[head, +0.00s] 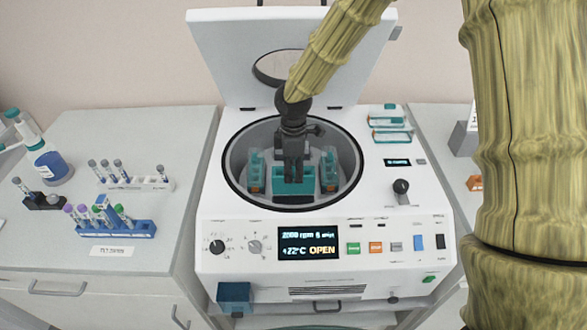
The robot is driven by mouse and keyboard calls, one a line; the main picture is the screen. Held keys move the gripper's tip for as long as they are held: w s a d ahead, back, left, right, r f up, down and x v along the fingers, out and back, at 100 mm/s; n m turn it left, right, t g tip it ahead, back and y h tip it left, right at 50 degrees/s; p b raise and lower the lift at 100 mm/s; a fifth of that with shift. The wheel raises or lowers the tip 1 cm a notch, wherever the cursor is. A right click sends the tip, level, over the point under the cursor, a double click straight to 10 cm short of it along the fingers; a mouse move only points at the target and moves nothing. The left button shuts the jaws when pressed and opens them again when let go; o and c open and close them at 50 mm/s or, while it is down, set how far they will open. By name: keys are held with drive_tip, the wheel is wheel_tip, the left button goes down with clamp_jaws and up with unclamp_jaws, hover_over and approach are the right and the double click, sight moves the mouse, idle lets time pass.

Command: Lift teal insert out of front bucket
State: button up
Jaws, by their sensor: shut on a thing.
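The open centrifuge (325,230) stands in the middle of the head view, its lid (225,55) raised. Inside its round bowl (240,150) several teal inserts sit in buckets. The front teal insert (307,181) is at the near side of the bowl. My gripper (293,172) comes down from above and is shut on this front insert. The fingers cover the middle of the insert. The insert's lower part is close to the bowl's front, and I cannot tell whether it is clear of its bucket. Other teal inserts stand at the left (256,172) and right (329,170).
Teal-edged pieces (388,124) lie on the centrifuge's top at right. A small black knob (401,187) stands there too. The raised lid stands behind my arm.

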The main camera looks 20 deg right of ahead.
wheel_tip(320, 180, up, 5)
drive_tip(key=p, duration=0.3)
drive_tip(key=shift+f+p, duration=0.2)
drive_tip(key=shift+p, duration=0.2)
idle(0.3)
